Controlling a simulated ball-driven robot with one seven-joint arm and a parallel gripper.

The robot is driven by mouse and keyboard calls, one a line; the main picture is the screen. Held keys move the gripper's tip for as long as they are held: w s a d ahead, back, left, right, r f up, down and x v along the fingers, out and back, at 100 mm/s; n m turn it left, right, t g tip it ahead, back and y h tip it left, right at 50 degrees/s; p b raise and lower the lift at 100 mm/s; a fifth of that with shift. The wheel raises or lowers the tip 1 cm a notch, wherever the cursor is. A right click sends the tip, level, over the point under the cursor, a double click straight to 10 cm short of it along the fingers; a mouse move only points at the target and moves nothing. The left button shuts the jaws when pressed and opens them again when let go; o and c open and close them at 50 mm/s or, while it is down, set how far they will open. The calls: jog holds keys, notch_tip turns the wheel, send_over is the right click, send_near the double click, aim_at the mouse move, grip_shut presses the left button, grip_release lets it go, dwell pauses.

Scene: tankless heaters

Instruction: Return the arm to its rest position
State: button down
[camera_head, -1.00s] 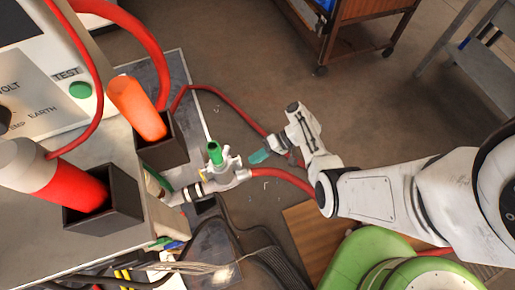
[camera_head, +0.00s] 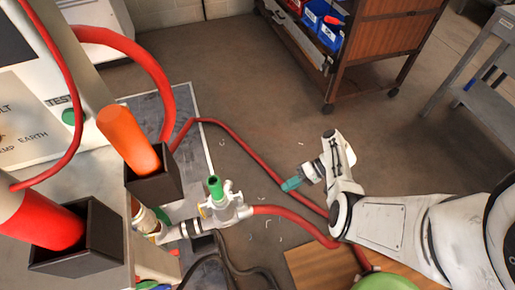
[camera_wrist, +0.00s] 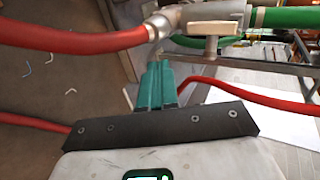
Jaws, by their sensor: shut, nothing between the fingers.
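My gripper (camera_head: 291,184) shows in the head view at the end of my white arm, over the brown floor, to the right of a pipe fitting with a green cap (camera_head: 215,188). In the wrist view my gripper's teal fingers (camera_wrist: 157,84) are together with nothing between them. The fitting (camera_wrist: 205,20) and red hose (camera_wrist: 75,38) lie beyond the fingertips there. My gripper is apart from the fitting. My arm is bent, with its forearm reaching in from the right side of the head view.
A grey test bench (camera_head: 75,175) with orange and red handles in black holders stands at left. A red hose (camera_head: 245,143) crosses the floor. A wooden cart (camera_head: 375,45) with blue bins and a grey metal table (camera_head: 480,75) stand at back. Open floor lies between.

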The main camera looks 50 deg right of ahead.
jog(key=s+a+r+n+g+h, duration=0.55)
jog(key=s+a+g+h, duration=0.2)
jog(key=a, duration=0.25)
jog(key=a+r+t+h+p, duration=0.1)
jog(key=a+r+p, duration=0.1)
jog(key=r+p, duration=0.4)
jog(key=s+a+r+t+h+p, duration=0.1)
jog(key=r+p, duration=0.5)
jog(key=r, duration=1)
jog(key=shift+s+a+n+h, duration=0.3)
jog(key=shift+a+n+h, duration=0.05)
jog(key=shift+a+n, duration=0.1)
jog(key=shift+r, duration=0.1)
